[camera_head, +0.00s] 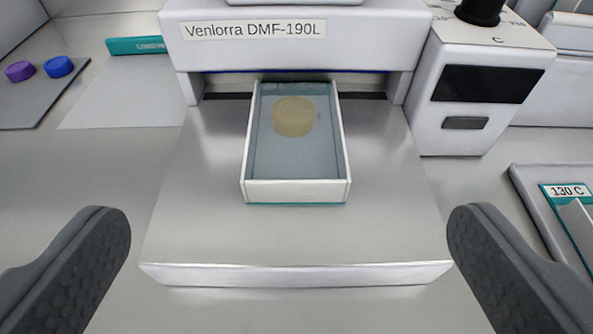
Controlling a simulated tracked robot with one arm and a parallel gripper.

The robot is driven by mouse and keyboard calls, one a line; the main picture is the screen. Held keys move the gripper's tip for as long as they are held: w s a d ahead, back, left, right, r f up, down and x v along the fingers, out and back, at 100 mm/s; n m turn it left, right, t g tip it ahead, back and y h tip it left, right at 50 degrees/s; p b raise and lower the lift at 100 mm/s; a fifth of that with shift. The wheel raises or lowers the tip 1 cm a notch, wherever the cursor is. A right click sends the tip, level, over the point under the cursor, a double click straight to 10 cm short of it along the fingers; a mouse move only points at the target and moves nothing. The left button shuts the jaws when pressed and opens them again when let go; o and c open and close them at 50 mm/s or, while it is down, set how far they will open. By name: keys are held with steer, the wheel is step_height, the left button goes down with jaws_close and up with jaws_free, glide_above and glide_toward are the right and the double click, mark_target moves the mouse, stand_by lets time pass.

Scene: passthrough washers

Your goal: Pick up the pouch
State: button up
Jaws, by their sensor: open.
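No thing that I can clearly call a pouch shows in this view. A small open tray (296,192) with white walls and a teal lower edge sits on the metal platform in the middle. A round, pale yellow piece (293,116) lies inside it, towards the far end. My gripper (289,240) is open and empty, with its two dark grey ribbed fingers wide apart at the lower left and lower right. The tray lies beyond and between the fingers, apart from both.
A white machine (375,38) labelled Venlorra DMF-190L stands behind the tray. A white unit (425,110) with a black display stands right. A metal platform (210,225) lies in front. Purple (19,71) and blue (59,67) caps lie left. A "130 C" unit (525,190) is at right.

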mark_target(296, 158)
steer(key=w+f, duration=0.4)
steer(key=w, duration=0.1)
steer(key=w+f, duration=0.2)
steer(key=shift+w+d+f, duration=0.1)
steer(key=shift+w+f, duration=0.2)
steer(key=shift+w, duration=0.1)
steer(key=shift+w+f, duration=0.4)
steer(key=shift+w, duration=0.1)
steer(key=b+x, duration=0.1)
steer(key=x, duration=0.3)
steer(key=shift+d+f, duration=0.1)
steer(key=shift+f, duration=0.15)
steer(key=shift+r, duration=0.1)
steer(key=c, duration=1.1)
